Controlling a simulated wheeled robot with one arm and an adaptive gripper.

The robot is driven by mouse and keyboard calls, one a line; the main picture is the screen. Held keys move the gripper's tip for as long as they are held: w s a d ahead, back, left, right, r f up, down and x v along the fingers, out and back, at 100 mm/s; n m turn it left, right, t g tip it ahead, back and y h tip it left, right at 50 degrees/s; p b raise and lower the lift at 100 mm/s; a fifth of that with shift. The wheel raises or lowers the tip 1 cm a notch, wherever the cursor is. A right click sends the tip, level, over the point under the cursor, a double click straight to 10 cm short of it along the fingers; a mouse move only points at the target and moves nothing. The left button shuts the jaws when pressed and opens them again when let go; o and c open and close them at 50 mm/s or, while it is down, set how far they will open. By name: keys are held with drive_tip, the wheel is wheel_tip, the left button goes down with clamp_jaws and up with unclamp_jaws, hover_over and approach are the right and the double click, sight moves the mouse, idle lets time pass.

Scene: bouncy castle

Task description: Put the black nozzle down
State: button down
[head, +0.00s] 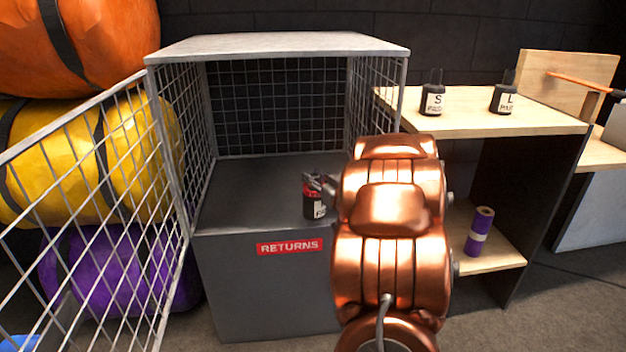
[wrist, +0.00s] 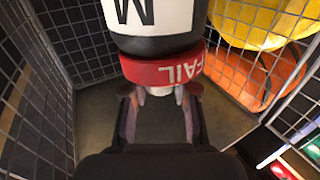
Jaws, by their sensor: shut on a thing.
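The black nozzle (head: 312,211) has a white label and a red band. In the wrist view the nozzle (wrist: 155,44) fills the top middle, with a large "M" on its label and "FAIL" on the red band. My gripper (head: 319,182) is shut on its narrow end, and the fingers show in the wrist view (wrist: 160,108). The nozzle is upright at the front of the returns cage (head: 275,185), just above or on its grey floor; I cannot tell whether it touches. My copper arm hides the cage's front right.
The cage's wire door (head: 95,200) stands open at left. The cage floor behind the nozzle is bare. A wooden shelf (head: 470,122) at right holds nozzles marked S (head: 433,99) and L (head: 504,99). A purple roll (head: 479,231) stands below. Rolled bundles (head: 80,45) are stacked at left.

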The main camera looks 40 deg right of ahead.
drive_tip(key=w+d+f+b, duration=0.3)
drive_tip(key=w+d+f, duration=0.1)
drive_tip(key=w, duration=0.1)
drive_tip(key=shift+w+d, duration=0.15)
drive_tip(key=shift+d, duration=0.1)
idle(0.3)
drive_tip(key=c, duration=0.9)
unclamp_jaws()
drive_tip(key=shift+f, duration=0.15)
